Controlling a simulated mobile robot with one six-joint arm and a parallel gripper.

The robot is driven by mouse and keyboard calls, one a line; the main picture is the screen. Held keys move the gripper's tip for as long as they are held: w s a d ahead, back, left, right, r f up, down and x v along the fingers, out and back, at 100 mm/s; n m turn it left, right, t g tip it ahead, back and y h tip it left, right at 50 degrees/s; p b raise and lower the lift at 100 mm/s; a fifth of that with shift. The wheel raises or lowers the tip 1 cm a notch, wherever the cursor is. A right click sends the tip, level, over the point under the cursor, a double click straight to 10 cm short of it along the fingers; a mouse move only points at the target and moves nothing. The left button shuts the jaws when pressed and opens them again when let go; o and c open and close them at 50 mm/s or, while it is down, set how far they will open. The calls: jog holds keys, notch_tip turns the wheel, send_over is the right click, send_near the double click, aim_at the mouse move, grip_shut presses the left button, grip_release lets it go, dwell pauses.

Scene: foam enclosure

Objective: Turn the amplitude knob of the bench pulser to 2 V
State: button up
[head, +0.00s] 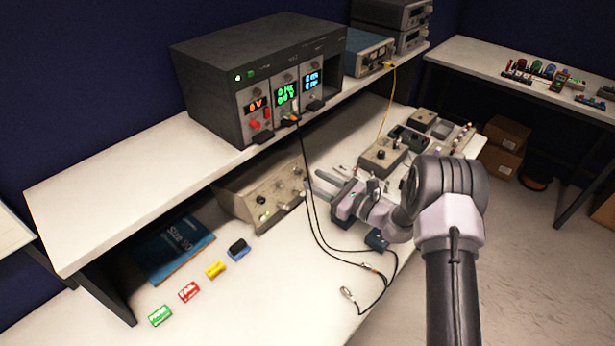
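A beige instrument box (262,192) with several knobs on its sloped front sits on the bench under the shelf. It looks like the bench pulser, but its labels and knob settings are too small to read. My gripper (318,184) is just right of this box, its fingers pointing left toward the box's right end. The two fingers look spread apart with nothing between them. I cannot tell how close the fingertips are to the knobs. A smaller grey box with a dark knob (382,156) stands behind my gripper.
A grey rack unit (258,75) with lit displays stands on the shelf (130,200). Black cables (316,215) hang from it close to my gripper, down to the bench. A blue book (172,247) and several small coloured blocks (216,270) lie at the left.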

aim_at(301, 173)
jog(key=x, duration=0.4)
jog(key=shift+w+a, duration=0.1)
grip_shut()
jog(key=shift+m, duration=0.3)
jog(key=m+t+h+p, duration=0.1)
jog(key=m, duration=0.2)
jog(key=m+t+h+p, duration=0.1)
jog(key=m, duration=0.2)
jog(key=shift+s+a+r+m+t, duration=0.1)
jog(key=shift+s+a+m+t, duration=0.1)
jog(key=shift+m+t, duration=0.1)
jog(key=shift+m+t+h+p, duration=0.25)
jog(key=shift+m+h+p, duration=0.4)
jog(key=shift+m, duration=0.65)
jog(key=shift+m+t+h+p, duration=0.25)
jog(key=shift+m+h+p, duration=0.4)
jog(key=shift+m, duration=0.65)
